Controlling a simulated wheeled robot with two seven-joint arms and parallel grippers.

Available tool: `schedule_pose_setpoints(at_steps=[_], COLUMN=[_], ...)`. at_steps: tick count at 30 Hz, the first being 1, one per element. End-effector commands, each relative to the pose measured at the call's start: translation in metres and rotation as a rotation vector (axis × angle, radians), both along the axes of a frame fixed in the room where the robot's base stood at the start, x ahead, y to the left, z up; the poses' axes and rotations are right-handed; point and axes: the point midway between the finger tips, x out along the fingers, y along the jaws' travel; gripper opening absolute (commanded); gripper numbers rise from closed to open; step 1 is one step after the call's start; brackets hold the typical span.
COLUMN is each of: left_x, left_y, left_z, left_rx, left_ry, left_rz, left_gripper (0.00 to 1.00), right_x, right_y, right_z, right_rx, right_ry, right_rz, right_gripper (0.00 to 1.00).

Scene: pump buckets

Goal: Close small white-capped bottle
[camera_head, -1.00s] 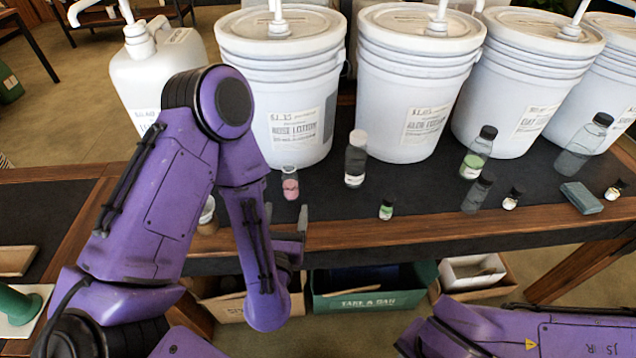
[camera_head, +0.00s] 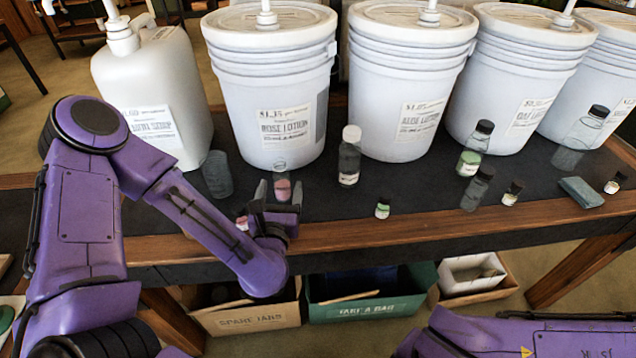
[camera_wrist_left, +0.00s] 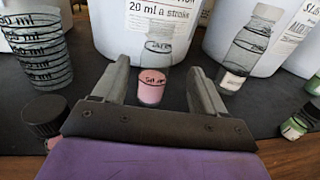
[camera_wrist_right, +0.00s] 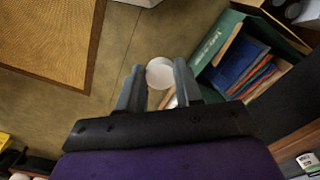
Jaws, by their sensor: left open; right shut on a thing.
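A small clear bottle (camera_head: 282,187) with pink liquid stands upright on the dark mat, in front of the rose lotion bucket. In the left wrist view this bottle (camera_wrist_left: 153,75) stands between and just beyond the fingertips, and I see no cap on it. My left gripper (camera_head: 273,192) is open around or just in front of it; contact cannot be told. My right gripper (camera_wrist_right: 158,75) is shut on a round white cap (camera_wrist_right: 160,73), away from the table over the floor. The right fingers are out of the head view, where only my right arm shows.
A grey graduated cup (camera_head: 217,174) and a small dark-capped jar (camera_head: 242,223) stand left of the bottle. Big pump buckets (camera_head: 270,90) line the back.

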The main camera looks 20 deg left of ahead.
Motion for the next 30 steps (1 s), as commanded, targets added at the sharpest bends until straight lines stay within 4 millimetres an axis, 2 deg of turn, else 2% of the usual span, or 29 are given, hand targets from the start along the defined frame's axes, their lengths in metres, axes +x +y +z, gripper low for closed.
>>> schedule_pose_setpoints(at_steps=[2, 7, 12, 23, 28, 29, 30], left_x=[0.003, 0.026, 0.044, 0.046, 0.046, 0.046, 0.046], left_y=[0.002, 0.017, 0.024, 0.024, 0.024, 0.024, 0.024], left_z=[0.001, 0.001, -0.002, -0.004, -0.004, -0.004, -0.003], left_rx=[0.000, 0.003, 0.001, 0.000, 0.000, 0.000, 0.000], left_ry=[0.000, 0.001, 0.000, 0.001, 0.000, 0.000, 0.000], left_rz=[0.001, 0.004, 0.001, 0.000, 0.000, 0.000, 0.000], left_gripper=[0.72, 0.72, 0.72, 0.72, 0.16, 0.16, 0.11], right_x=[0.000, 0.000, 0.000, 0.000, 0.000, 0.000, 0.000], right_y=[0.000, 0.000, 0.000, 0.000, 0.000, 0.000, 0.000], right_z=[0.004, 0.021, 0.024, 0.023, 0.023, 0.023, 0.023], right_rx=[0.000, 0.000, 0.000, 0.000, 0.000, 0.000, 0.000], right_ry=[0.000, 0.000, 0.000, 0.000, 0.000, 0.000, 0.000], right_rz=[0.000, 0.000, 0.000, 0.000, 0.000, 0.000, 0.000], right_gripper=[0.07, 0.07, 0.07, 0.07, 0.07, 0.07, 0.07])
